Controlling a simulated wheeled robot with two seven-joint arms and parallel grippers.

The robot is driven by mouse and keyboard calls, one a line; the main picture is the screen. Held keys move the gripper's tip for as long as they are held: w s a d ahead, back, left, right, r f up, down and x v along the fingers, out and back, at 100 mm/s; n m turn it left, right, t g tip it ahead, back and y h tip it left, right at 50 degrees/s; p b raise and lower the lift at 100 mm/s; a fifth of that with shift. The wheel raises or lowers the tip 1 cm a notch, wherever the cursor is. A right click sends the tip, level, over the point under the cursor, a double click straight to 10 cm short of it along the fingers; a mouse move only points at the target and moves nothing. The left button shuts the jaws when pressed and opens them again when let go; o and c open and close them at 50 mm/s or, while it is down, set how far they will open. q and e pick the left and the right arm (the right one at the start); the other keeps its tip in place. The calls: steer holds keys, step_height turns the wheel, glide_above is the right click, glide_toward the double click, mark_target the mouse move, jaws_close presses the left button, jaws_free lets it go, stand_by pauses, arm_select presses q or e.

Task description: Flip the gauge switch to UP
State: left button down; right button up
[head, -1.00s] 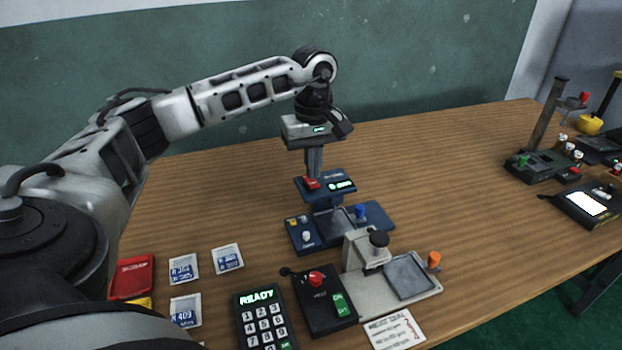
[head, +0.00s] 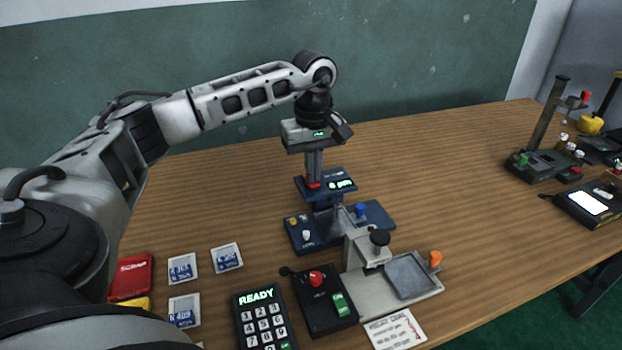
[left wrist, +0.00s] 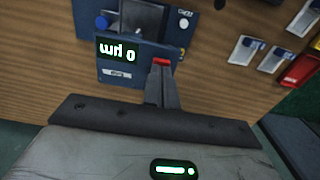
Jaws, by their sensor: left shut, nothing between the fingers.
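The blue gauge (head: 335,190) stands on the wooden table, with a lit display reading what looks like "0 µm" and a small red switch (head: 312,185) at its upper left. My left gripper (head: 314,182) points down with its fingers together, right at the red switch, and partly covers it. In the left wrist view, the shut fingers (left wrist: 161,70) reach to the red switch (left wrist: 161,61) beside the upside-down display (left wrist: 117,51). They seem to touch or nearly touch it. I cannot tell which way the switch is set. My right gripper is not in view.
In front stand a grey fixture (head: 365,295), a black box with a red knob (head: 325,310) and a keypad reading READY (head: 262,320). Table behind the gauge is clear.

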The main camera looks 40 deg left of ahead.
arm_select(q)
steer(key=shift+f, duration=0.45)
stand_by(0.3)
steer(key=shift+r+p, duration=2.7)
steer(key=shift+r, duration=0.85)
steer(key=shift+s+f, duration=0.1)
